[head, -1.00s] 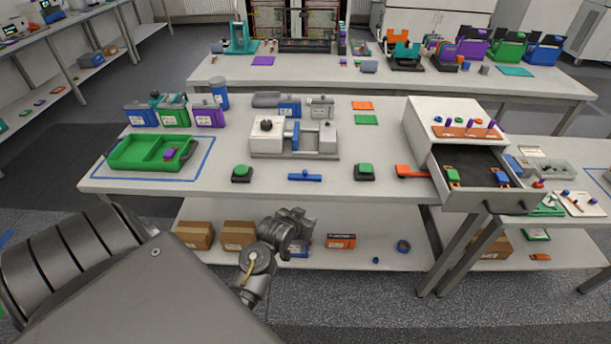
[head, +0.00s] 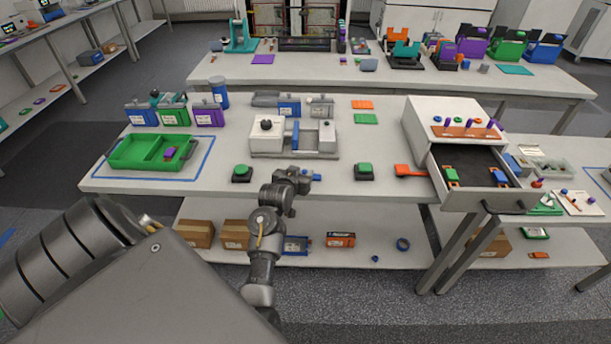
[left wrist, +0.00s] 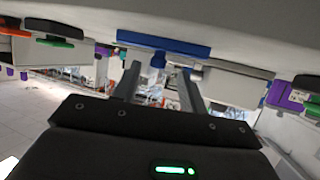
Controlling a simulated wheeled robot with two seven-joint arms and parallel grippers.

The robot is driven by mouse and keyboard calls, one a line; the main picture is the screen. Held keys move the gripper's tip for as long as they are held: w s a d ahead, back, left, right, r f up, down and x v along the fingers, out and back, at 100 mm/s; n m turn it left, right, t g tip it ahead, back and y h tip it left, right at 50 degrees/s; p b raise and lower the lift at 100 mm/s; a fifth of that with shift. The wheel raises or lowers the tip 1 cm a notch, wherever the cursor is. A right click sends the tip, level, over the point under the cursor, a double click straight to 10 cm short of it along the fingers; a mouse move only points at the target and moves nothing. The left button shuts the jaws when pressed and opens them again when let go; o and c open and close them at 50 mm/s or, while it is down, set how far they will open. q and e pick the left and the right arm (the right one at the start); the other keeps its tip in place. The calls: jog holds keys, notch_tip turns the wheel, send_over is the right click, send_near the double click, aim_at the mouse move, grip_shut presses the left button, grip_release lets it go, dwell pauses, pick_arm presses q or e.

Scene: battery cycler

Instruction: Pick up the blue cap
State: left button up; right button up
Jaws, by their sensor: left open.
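A blue bar-shaped piece with a small knob (head: 316,177) lies at the front edge of the main table, partly hidden behind my left gripper (head: 293,176). It also shows in the left wrist view (left wrist: 163,43), beyond the open fingers (left wrist: 158,78), with nothing held between them. A small round blue piece (head: 375,259) lies on the lower shelf, to the right of my left arm. I cannot tell from the frames which blue piece is the cap. My right gripper is not in view.
Two black-based green buttons (head: 242,173) (head: 364,171) flank the blue bar. A white-grey press device (head: 268,143) stands behind it. An open drawer (head: 480,197) juts out at right. A green tray (head: 125,155) is at left.

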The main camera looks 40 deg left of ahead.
aim_at(305, 170)
pick_arm(q)
jog(key=shift+w+p, duration=0.35)
jog(key=p+x, duration=0.1)
jog(key=x, duration=0.3)
jog(key=shift+w+f, duration=0.15)
jog(key=shift+f, duration=0.15)
grip_shut()
jog(key=shift+d, duration=0.1)
